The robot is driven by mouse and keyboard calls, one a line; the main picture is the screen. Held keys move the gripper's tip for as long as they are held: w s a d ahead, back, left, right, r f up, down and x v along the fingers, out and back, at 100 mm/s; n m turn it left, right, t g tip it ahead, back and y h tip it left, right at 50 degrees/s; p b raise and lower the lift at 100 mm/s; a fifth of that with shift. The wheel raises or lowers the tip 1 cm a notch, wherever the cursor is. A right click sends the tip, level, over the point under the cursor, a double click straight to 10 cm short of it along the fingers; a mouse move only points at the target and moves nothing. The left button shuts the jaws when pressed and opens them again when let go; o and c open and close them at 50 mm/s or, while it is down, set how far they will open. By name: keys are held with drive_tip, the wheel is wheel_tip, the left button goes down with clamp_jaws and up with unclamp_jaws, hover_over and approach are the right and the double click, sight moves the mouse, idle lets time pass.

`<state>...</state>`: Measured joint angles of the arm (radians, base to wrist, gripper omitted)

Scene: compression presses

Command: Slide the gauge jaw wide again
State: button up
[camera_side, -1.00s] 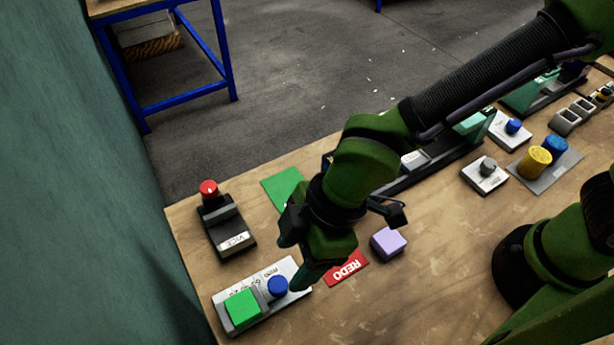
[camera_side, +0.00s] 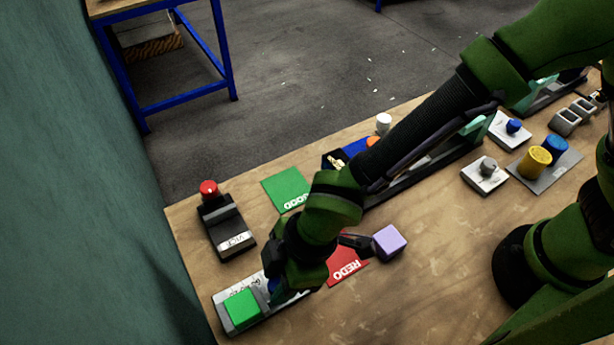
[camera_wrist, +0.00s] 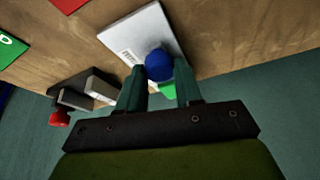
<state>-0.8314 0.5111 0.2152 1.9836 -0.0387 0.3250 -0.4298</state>
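The gauge (camera_side: 220,300) is a pale plate at the table's near left, with a green block (camera_side: 242,307) and a grey jaw piece beside it. The blue knob (camera_wrist: 158,65) of the jaw shows in the wrist view between and just past my fingertips. In the side view my gripper (camera_side: 283,290) is low over the gauge and hides most of the knob. My gripper (camera_wrist: 160,84) is open, one finger on each side of the knob. I cannot tell whether the fingers touch it. The green block (camera_wrist: 168,91) shows partly between the fingers in the wrist view.
A vice (camera_side: 229,228) with a red knob stands behind the gauge. A red REDO card (camera_side: 345,268) and a purple block (camera_side: 389,242) lie to the right. A green GOOD card (camera_side: 285,187) lies farther back. Bare table lies in front of the purple block.

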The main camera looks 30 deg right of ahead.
clamp_jaws()
drive_tip(key=shift+d, duration=1.5)
drive_tip(key=o, duration=0.6)
unclamp_jaws()
drive_tip(key=shift+c, duration=0.2)
drive_tip(key=v, duration=1.7)
drive_tip(key=shift+a, duration=0.15)
